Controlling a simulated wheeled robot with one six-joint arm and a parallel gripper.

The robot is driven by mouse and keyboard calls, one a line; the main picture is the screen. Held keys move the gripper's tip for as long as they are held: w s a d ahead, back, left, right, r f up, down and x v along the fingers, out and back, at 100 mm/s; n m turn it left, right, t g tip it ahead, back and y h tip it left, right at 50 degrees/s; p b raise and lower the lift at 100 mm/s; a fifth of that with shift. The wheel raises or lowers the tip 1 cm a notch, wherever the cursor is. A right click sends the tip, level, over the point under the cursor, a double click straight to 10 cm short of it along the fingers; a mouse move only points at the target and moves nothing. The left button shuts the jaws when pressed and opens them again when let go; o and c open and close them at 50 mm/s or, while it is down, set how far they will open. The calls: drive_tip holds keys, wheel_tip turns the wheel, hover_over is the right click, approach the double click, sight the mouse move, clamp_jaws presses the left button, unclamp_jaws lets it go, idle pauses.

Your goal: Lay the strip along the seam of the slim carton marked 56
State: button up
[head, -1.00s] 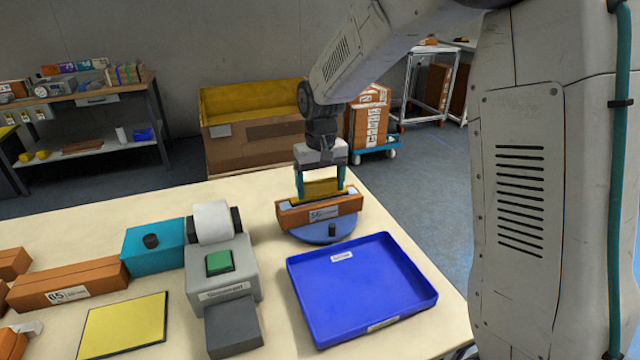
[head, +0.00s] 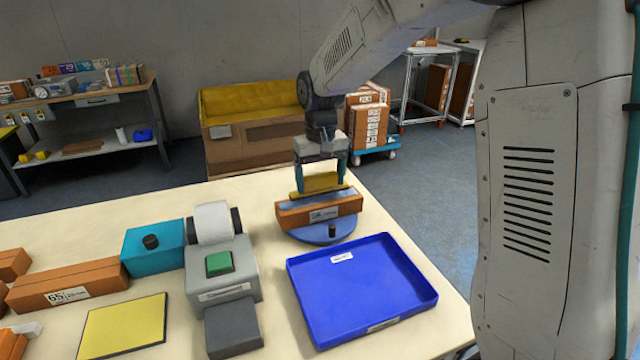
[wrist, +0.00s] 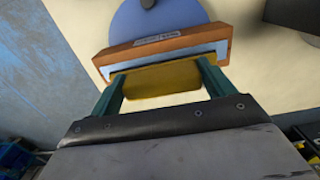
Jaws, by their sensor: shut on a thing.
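The slim carton (head: 293,219) is orange-brown and lies flat at the table's far right part, on a round blue disc (head: 312,236). Its front label reads 56 in the earlier view and is blurred now. A light-blue strip (head: 318,205) lies along the carton's top, running nearly end to end. My gripper (head: 320,175) is shut on a yellow block tool (head: 320,184) with a dark lower edge, just above the carton's top. The wrist view shows the yellow block (wrist: 155,82) between both fingers, beside the carton (wrist: 125,56).
A blue tray (head: 360,285) stands in front of the disc. A grey dispenser (head: 222,275) with a white roll and green button is to its left, near a teal box (head: 152,250). A yellow pad (head: 123,323) and a carton marked 65 (head: 100,278) lie further left.

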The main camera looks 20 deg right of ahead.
sight(321, 176)
drive_tip(key=shift+r, duration=2.45)
